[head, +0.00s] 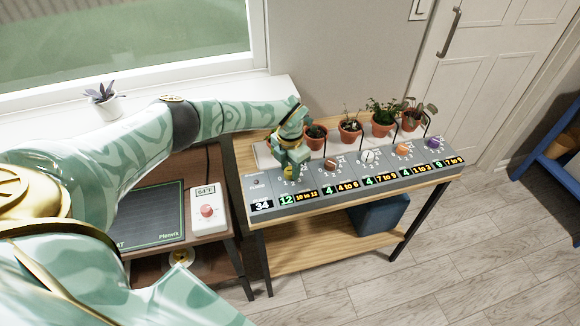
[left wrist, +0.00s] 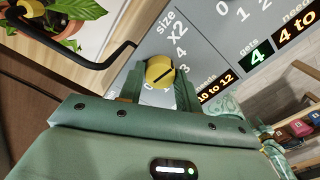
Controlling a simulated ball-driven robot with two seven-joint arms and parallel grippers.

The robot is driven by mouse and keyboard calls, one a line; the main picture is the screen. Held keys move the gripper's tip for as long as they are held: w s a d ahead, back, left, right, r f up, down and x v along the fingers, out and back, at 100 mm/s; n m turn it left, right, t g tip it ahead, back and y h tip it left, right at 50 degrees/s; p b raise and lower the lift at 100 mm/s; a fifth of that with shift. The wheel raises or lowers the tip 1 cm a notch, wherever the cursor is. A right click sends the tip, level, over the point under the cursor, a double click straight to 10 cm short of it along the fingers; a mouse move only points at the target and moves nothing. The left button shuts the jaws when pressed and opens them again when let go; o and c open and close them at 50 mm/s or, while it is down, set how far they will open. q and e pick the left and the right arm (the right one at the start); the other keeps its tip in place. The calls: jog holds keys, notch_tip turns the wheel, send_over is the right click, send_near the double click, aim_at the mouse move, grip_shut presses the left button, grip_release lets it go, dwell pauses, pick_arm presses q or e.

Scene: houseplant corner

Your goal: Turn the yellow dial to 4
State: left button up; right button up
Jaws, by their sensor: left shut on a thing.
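The yellow dial (left wrist: 160,72) sits on the grey control panel (left wrist: 209,58) in the left wrist view. A dark line crosses its face, slanting up to the right. A 4 is printed at its upper right; the digits nearer the fingers are partly hidden, so the exact setting cannot be told. My left gripper (head: 289,170) is shut on the dial, one finger on each side. In the head view the gripper largely covers the dial. The display (head: 287,200) below it shows a green 12 beside an orange 10 to 12. My right gripper is out of view.
Brown (head: 330,163), white (head: 368,156), orange (head: 402,150) and purple (head: 434,142) dials line the panel to the right. Potted plants (head: 349,130) and black spouts stand behind them. A white box with a red knob (head: 207,211) is on the left table.

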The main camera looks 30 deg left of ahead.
aim_at(290, 170)
pick_arm(q)
jog(key=shift+w, duration=0.1)
jog(key=o, duration=1)
jog(key=shift+r, duration=0.1)
notch_tip(290, 170, up, 16)
jog(key=p, duration=0.4)
